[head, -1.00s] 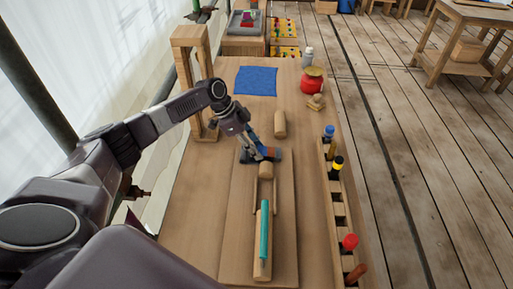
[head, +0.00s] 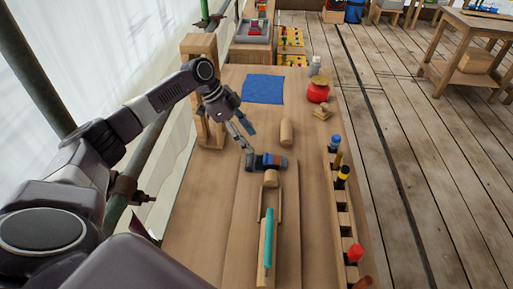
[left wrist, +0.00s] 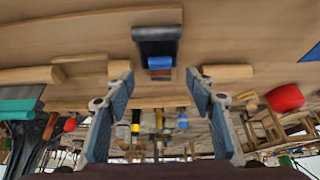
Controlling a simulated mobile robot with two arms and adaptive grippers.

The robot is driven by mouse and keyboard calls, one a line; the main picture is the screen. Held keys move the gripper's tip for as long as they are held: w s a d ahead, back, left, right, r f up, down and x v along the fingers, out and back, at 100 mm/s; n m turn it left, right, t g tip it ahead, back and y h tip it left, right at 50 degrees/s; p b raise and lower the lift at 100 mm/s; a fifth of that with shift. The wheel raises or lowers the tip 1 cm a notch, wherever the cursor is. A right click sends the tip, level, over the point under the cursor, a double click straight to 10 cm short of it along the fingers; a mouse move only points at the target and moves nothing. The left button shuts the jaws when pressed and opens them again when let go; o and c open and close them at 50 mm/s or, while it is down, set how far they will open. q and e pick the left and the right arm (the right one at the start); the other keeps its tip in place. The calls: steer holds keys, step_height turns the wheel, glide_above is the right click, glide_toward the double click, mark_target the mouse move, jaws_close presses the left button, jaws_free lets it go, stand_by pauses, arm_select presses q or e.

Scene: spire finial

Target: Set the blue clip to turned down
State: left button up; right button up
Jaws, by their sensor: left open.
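The blue clip (head: 267,160) is a small blue part on a dark block, with an orange-brown strip beside it, at the far end of the long board. It also shows in the left wrist view (left wrist: 159,63), at the top middle, against the dark block. I cannot tell clearly whether the clip is turned up or down. My left gripper (head: 249,138) is above and behind the block, open and empty, apart from the clip. In the left wrist view its two fingers (left wrist: 160,85) stand spread, with the clip between and beyond them. My right gripper is not in view.
A wooden cylinder (head: 286,132) lies just beyond the block. A teal bar (head: 268,238) lies on the wooden piece in front. A tool rack (head: 343,215) runs along the right edge. A wooden frame (head: 199,95) stands at left, and a blue cloth (head: 263,89) lies behind.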

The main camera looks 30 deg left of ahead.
arm_select(q)
steer(key=shift+v, duration=1.4)
steer(key=shift+d, duration=0.1)
steer(key=y+p, duration=0.1)
steer(key=p, duration=0.1)
glide_toward(272, 159)
steer(key=shift+g, duration=0.3)
steer(key=x, duration=0.2)
steer(key=p+x, duration=0.1)
steer(key=x, duration=0.4)
steer(key=shift+w, duration=0.3)
steer(key=shift+c, duration=0.3)
